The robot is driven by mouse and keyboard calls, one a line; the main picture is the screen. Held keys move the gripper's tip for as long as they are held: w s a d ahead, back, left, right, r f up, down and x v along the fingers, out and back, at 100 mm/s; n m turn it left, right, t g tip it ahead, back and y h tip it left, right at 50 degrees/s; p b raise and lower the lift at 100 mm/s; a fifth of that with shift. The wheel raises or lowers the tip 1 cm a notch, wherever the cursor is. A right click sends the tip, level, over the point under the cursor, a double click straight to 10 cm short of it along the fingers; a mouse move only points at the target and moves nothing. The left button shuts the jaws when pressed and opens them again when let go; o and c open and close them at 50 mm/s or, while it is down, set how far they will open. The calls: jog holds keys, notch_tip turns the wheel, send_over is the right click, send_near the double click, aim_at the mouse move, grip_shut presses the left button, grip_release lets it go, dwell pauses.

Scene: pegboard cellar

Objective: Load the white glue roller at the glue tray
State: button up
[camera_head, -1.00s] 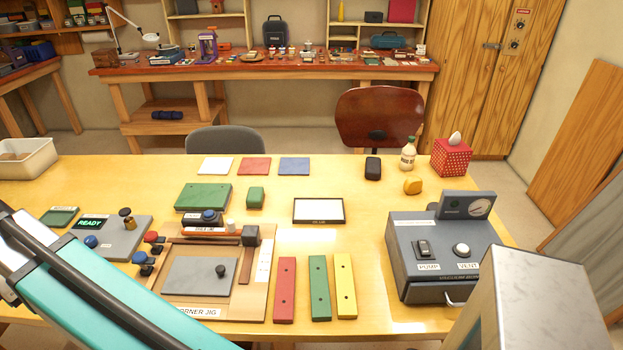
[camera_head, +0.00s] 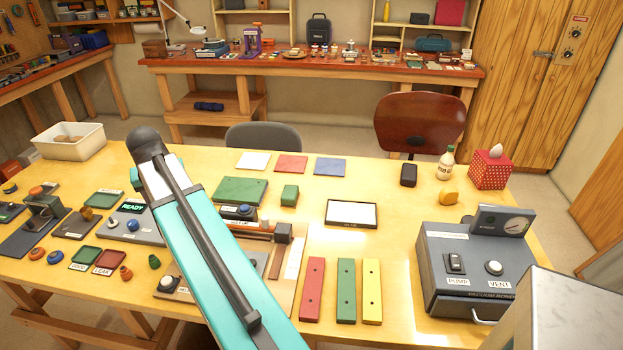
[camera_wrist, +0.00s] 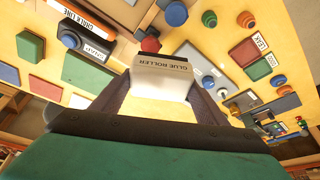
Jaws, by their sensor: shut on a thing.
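The white glue roller (camera_wrist: 160,68), with its name printed on it, is between the dark fingers of my gripper (camera_wrist: 162,88) in the wrist view. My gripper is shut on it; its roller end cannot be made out. The glue tray (camera_head: 351,225), a black-framed tray with a white surface, lies flat on the table right of centre in the head view. In that view my teal arm stands up in front of the table left of the tray, and my gripper and the roller cannot be made out.
Red, green and yellow bars (camera_head: 345,290) lie in front of the tray. The grey vacuum box (camera_head: 470,265) stands to the right. The corner jig (camera_head: 288,282) is partly behind my arm. A green block (camera_head: 290,195) lies left of the tray. Table around the tray's right side is clear.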

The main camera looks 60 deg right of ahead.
jog(key=s+d+f+m+g+h+p, duration=0.1)
jog(key=s+d+m, duration=0.3)
jog(key=s+d, duration=0.7)
jog(key=s+d+f+m+g+h+p, duration=0.15)
jog(key=s+d+m, duration=0.35)
jog(key=d, duration=0.9)
jog(key=s+d+m+g, duration=0.1)
jog(key=s+d, duration=0.3)
jog(key=s, duration=0.4)
jog(key=s+d+f+m+p, duration=0.1)
jog(key=s+d+m, duration=0.2)
jog(key=s+d, duration=0.2)
jog(key=s+d+f+m+g, duration=0.1)
jog(key=s+d, duration=0.4)
jog(key=s, duration=0.6)
jog(key=shift+s+f+m+g+y+p, duration=0.25)
jog(key=shift+m+g+y+p, duration=0.15)
jog(key=shift+m+y, duration=0.1)
jog(key=shift+d+f, duration=0.1)
jog(key=shift+f, duration=0.1)
jog(key=shift+f+b, duration=1.55)
jog(key=shift+f, duration=1.25)
jog(key=shift+f+b, duration=0.4)
jog(key=shift+f, duration=0.2)
jog(key=shift+r, duration=0.15)
notch_tip(320, 180, up, 7)
jog(key=p, duration=0.3)
jog(key=shift+p, duration=0.35)
